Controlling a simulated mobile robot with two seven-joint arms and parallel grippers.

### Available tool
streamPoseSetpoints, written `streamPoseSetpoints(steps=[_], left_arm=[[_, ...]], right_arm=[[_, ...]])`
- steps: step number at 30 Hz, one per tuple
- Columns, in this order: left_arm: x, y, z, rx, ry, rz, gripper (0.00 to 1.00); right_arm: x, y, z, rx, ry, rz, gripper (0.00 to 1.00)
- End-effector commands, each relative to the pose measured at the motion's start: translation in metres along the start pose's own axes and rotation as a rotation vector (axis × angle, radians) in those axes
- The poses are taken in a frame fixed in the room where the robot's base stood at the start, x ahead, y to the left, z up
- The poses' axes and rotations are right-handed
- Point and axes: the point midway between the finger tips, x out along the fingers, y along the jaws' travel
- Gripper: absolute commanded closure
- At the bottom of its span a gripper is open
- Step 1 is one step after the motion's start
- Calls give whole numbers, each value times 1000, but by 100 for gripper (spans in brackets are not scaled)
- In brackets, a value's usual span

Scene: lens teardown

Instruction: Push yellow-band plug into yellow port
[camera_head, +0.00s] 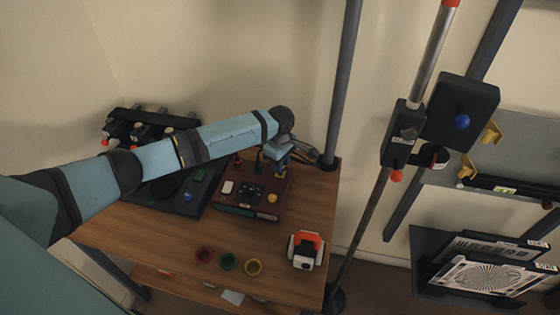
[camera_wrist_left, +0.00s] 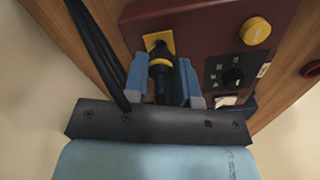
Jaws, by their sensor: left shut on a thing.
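The yellow-band plug (camera_wrist_left: 160,68) is black with a yellow ring and shows in the left wrist view between my blue fingers. My left gripper (camera_wrist_left: 161,78) is shut on it. The plug points at the yellow port (camera_wrist_left: 149,40), a yellow square plate on the dark red box (camera_wrist_left: 200,25). The plug's nose overlaps the plate; I cannot tell how deep it sits. In the head view my left gripper (camera_head: 276,157) is at the back edge of the red box (camera_head: 284,190), and the plug and port cannot be made out. My right gripper is not in view.
Black cables (camera_wrist_left: 92,45) run beside my left finger.

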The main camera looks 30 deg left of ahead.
Motion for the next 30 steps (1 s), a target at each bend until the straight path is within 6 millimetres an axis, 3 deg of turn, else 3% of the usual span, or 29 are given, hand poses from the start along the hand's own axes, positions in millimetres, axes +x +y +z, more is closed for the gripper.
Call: streamPoseSetpoints(steps=[28, 29, 30], left_arm=[[12, 0, 0, 0, -1, -1, 95], [12, 0, 0, 0, -1, 0, 70], [12, 0, 0, 0, -1, 0, 61]], right_arm=[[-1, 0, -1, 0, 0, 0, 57], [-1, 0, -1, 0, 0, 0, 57], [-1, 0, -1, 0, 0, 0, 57]])
